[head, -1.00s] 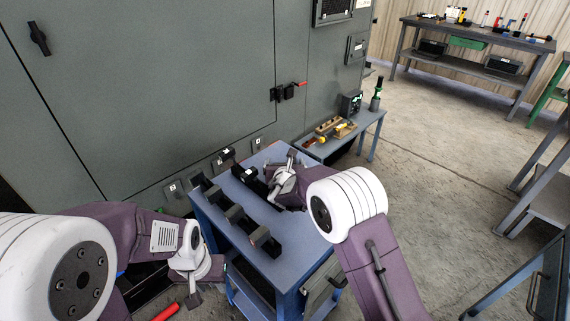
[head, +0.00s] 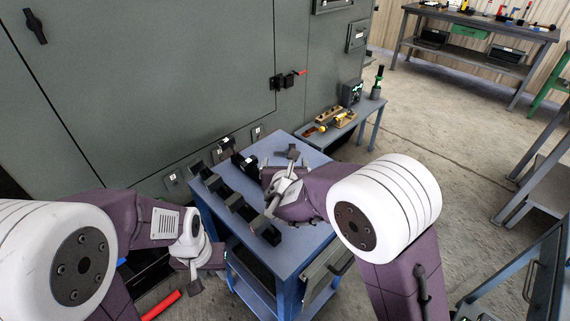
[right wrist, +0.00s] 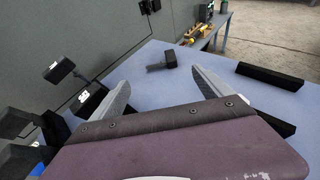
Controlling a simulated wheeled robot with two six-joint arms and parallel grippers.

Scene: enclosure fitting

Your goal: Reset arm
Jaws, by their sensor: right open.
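My right gripper (head: 272,192) hangs over the blue worktable (head: 315,158) in the head view. In the right wrist view its two grey fingers (right wrist: 160,88) are spread wide with nothing between them. A small dark T-shaped piece (head: 291,152) lies on the tabletop beyond them, and it also shows in the right wrist view (right wrist: 163,62). My left gripper (head: 190,275) is low at the left, beside the table; its jaws are too small to read.
A row of black blocks (head: 238,203) stands along the table's left side. A large grey cabinet (head: 150,90) rises behind. A small side table (head: 350,128) holds yellow and wooden items. A red bar (head: 162,305) lies low at left.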

